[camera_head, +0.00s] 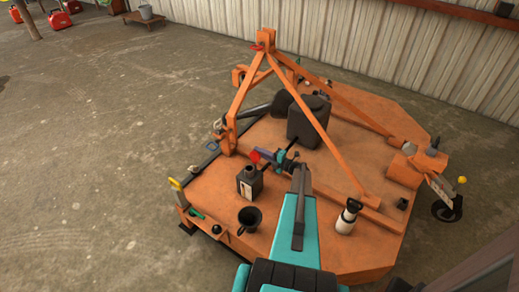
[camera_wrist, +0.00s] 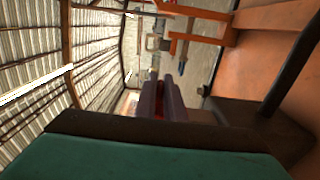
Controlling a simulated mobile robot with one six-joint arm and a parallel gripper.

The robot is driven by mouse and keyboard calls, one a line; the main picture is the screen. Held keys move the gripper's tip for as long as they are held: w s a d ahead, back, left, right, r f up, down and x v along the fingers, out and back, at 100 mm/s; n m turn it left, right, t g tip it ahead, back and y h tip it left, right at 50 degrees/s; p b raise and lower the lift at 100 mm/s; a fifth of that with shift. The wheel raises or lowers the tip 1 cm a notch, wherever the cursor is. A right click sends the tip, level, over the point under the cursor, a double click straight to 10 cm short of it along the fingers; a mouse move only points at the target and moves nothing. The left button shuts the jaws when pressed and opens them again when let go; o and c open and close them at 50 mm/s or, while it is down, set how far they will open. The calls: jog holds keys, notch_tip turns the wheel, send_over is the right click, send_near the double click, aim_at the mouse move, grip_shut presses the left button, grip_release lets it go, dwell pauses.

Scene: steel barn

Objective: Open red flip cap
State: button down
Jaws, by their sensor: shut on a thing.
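A dark square bottle (camera_head: 246,187) with a pale label stands upright on the orange mower deck (camera_head: 222,192) in the head view. The red flip cap (camera_head: 254,156) shows above the bottle's neck. My gripper (camera_head: 262,155) reaches in from the right at the cap's height. In the wrist view my gripper (camera_wrist: 160,103) is shut, with a sliver of the red cap (camera_wrist: 159,106) between its fingers. The fingers hide most of the cap there. How far the cap is tilted cannot be told.
A black mug (camera_head: 249,219) stands in front of the bottle. A white bottle with a black top (camera_head: 347,217) stands to the right. Orange frame bars (camera_head: 318,130) and a dark box (camera_head: 308,122) rise behind. Tools lie at the deck's left edge.

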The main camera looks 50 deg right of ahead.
jog(key=shift+f, duration=0.3)
jog(key=c, duration=1.9)
grip_release()
jog(key=shift+r, duration=0.1)
jog(key=shift+s, duration=0.1)
jog(key=shift+s+d, duration=0.1)
jog(key=shift+s, duration=0.2)
jog(key=s+d+b, duration=0.1)
jog(key=s+d, duration=0.1)
jog(key=s, duration=1.1)
jog(key=shift+b, duration=0.4)
jog(key=shift+w+r, duration=0.1)
jog(key=shift+r, duration=0.05)
notch_tip(320, 180, up, 9)
jog(key=p, duration=0.9)
